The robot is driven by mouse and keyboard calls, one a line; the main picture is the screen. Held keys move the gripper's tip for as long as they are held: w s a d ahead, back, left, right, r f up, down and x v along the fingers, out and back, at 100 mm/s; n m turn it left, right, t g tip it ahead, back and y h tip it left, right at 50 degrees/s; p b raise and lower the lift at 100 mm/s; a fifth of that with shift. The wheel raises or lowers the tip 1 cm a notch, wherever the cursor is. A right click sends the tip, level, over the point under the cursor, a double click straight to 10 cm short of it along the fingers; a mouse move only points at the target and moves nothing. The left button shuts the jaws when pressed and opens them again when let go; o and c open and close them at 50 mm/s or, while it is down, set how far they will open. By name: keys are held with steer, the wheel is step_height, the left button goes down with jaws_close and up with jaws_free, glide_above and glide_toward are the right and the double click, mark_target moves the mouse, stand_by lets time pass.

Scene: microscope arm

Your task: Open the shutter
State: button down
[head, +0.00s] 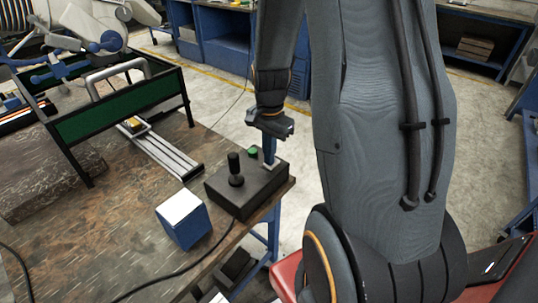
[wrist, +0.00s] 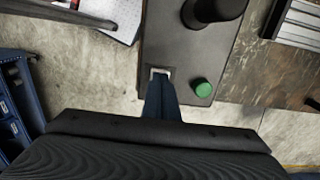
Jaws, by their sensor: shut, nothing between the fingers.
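A dark control box (head: 247,188) sits at the corner of the worktable and carries a black joystick (head: 235,170) and a green button (head: 253,152). In the wrist view the green button (wrist: 203,88) is right of my fingers, and the joystick (wrist: 215,10) is beyond it. My gripper (head: 270,160) is shut and empty, its blue fingers pointing down at the box's edge. In the wrist view my gripper's fingertips (wrist: 160,78) overlap a small pale square fitting (wrist: 160,72) on the box; I cannot tell whether they touch it. No part is clearly recognisable as the shutter.
A blue box with a white top (head: 183,218) is left of the control box. A dark cable (head: 165,283) crosses the tabletop (head: 100,225).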

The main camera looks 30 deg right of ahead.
steer(key=shift+s+a+f, duration=0.2)
steer(key=shift+s+f, duration=0.05)
steer(key=shift+f, duration=0.2)
steer(key=shift+d, duration=0.1)
steer(key=shift+w+d+r, duration=0.25)
steer(key=shift+w+d, duration=0.1)
steer(key=shift+d, duration=0.05)
